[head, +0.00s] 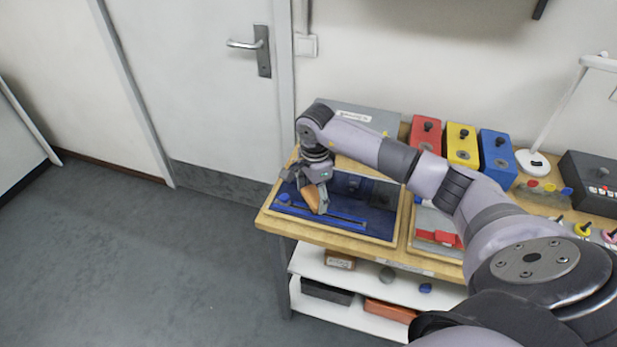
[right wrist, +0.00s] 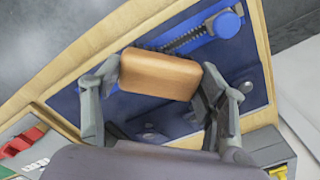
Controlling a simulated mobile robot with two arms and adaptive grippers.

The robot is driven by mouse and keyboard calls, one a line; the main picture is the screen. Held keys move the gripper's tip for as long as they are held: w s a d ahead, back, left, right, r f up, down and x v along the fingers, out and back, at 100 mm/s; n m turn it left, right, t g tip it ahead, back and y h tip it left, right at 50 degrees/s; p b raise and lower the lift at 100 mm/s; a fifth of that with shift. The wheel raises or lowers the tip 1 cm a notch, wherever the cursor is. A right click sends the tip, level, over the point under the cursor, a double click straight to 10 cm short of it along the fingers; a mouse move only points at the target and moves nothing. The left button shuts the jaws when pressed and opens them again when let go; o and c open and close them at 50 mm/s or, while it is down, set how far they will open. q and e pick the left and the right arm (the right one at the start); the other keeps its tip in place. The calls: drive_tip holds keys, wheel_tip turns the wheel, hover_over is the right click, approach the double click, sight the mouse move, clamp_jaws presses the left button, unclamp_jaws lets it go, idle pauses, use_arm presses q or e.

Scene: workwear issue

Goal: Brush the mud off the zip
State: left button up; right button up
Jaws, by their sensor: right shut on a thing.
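My right gripper (head: 312,190) is shut on an orange-brown brush block (head: 311,199) above the blue panel (head: 378,218) at the left end of the bench. In the right wrist view the block (right wrist: 160,75) lies between the two fingers and its underside is hidden. The zip (right wrist: 188,40) is a dark toothed track on a blue strip (head: 340,219) along the panel's front. A round blue knob (right wrist: 227,24) sits at one end. The block covers part of the zip, so I cannot tell whether they touch. Mud cannot be made out clearly. My left gripper is out of view.
Red (head: 425,134), yellow (head: 462,146) and blue (head: 497,157) boxes with black knobs stand along the back. A white lamp (head: 532,162) is right of them. A second panel with red parts (head: 437,236) lies to the right. Shelves (head: 365,285) below hold several items.

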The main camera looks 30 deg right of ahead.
drive_tip(key=r, duration=0.2)
drive_tip(key=s+p, duration=0.1)
drive_tip(key=shift+d+r, duration=0.25)
drive_tip(key=shift+r, duration=0.15)
drive_tip(key=shift+w+a+r+p, duration=0.1)
drive_tip(key=shift+w+r+p, duration=0.1)
drive_tip(key=shift+r+p, duration=0.35)
drive_tip(key=shift+r, duration=0.7)
drive_tip(key=shift+s+r, duration=0.1)
drive_tip(key=shift+r, duration=0.05)
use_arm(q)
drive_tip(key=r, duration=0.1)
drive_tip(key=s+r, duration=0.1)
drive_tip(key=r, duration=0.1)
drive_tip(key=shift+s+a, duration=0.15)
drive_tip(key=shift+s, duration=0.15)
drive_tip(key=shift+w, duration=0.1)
